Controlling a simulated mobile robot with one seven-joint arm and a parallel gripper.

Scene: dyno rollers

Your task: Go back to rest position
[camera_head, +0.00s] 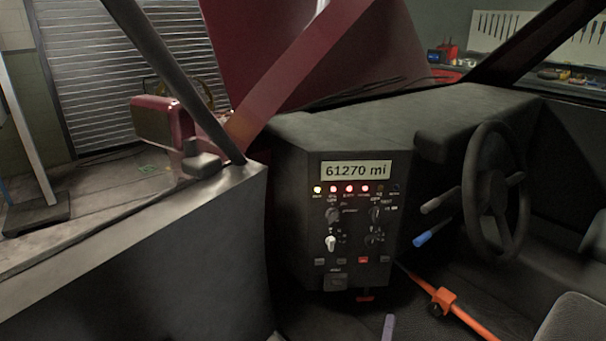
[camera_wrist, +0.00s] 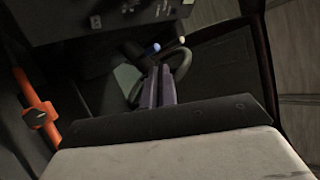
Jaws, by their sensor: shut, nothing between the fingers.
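My gripper (camera_wrist: 159,70) shows in the wrist view with its two purple-grey fingers side by side, shut and empty. In the head view only a small purple tip, which looks like my gripper (camera_head: 388,326), shows at the bottom edge, below the dashboard panel. The dashboard panel (camera_head: 345,230) has a display reading 61270 mi, red and yellow lights, and several knobs and switches. In the wrist view, part of the dashboard panel (camera_wrist: 75,18) shows at the top left. The fingers appear apart from the panel. Most of my arm is out of view.
An orange bar with a clamp (camera_head: 443,300) slants across the footwell, and the orange bar (camera_wrist: 38,112) is left of my gripper. A steering wheel (camera_head: 490,195), blue-tipped lever (camera_head: 435,233) and seat (camera_head: 575,325) are at the right. The door (camera_head: 150,270) is at the left.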

